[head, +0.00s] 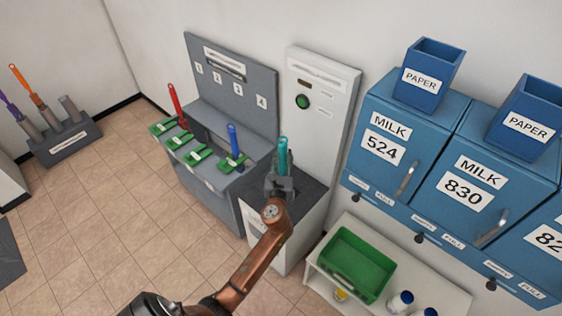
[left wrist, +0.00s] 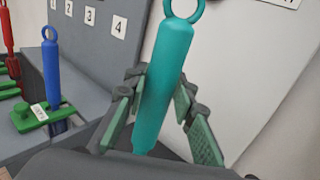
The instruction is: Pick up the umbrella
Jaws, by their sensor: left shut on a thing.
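A teal umbrella (head: 283,151) with a ring at its top stands upright in the head view, above the dark top of a white cabinet. My left gripper (head: 280,182) is shut on it. In the left wrist view the teal umbrella (left wrist: 164,75) is tilted slightly, between the green finger pads. Its lower end is hidden. A blue umbrella (head: 235,141) and a red umbrella (head: 176,104) stand in the grey rack. An orange umbrella (head: 27,87) and a purple one (head: 10,106) stand in a holder at the far left. My right gripper is not in view.
The grey rack (head: 225,105) has numbered slots and green clamps. A white panel (head: 322,92) with a green button stands behind the gripper. Blue milk boxes (head: 393,140) and a green crate (head: 352,258) are at the right. The tiled floor at the left is mostly clear.

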